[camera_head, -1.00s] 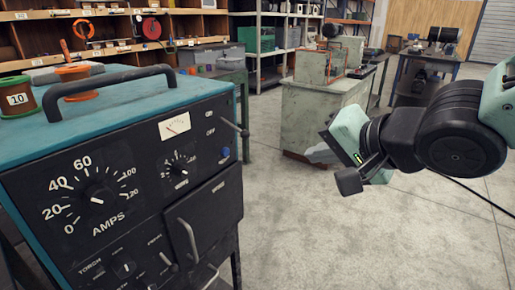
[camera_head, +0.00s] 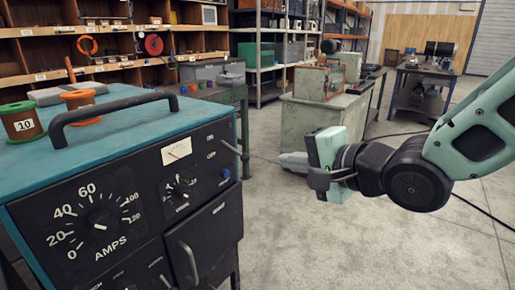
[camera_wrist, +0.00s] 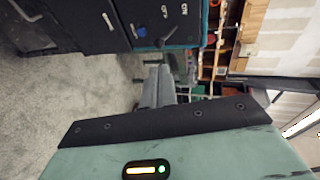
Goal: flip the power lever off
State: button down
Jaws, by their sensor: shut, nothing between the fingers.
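The power lever (camera_head: 233,148) is a thin dark handle with a rounded tip at the upper right of the black front panel of a teal-topped machine (camera_head: 130,190). It sticks out from the panel beside ON and OFF labels and a blue knob (camera_head: 225,174). The lever also shows at the top of the wrist view (camera_wrist: 168,38); I cannot tell its exact setting. My gripper (camera_head: 290,160) is to the right of the lever, apart from it, with its fingers pointing left. In the wrist view its grey fingers (camera_wrist: 158,88) are together and empty, pointing toward the panel.
A dark carry handle (camera_head: 110,112) and wire spools (camera_head: 22,122) are on top of the machine. A large amps dial (camera_head: 98,222) and a door handle (camera_head: 188,262) are on its front. A green bench (camera_head: 240,100) stands behind. The floor between machine and gripper is clear.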

aim_at(249, 159)
jog(key=p+x, duration=0.8)
jog(key=x, duration=0.2)
jog(key=shift+f+p, duration=0.1)
jog(key=shift+p, duration=0.2)
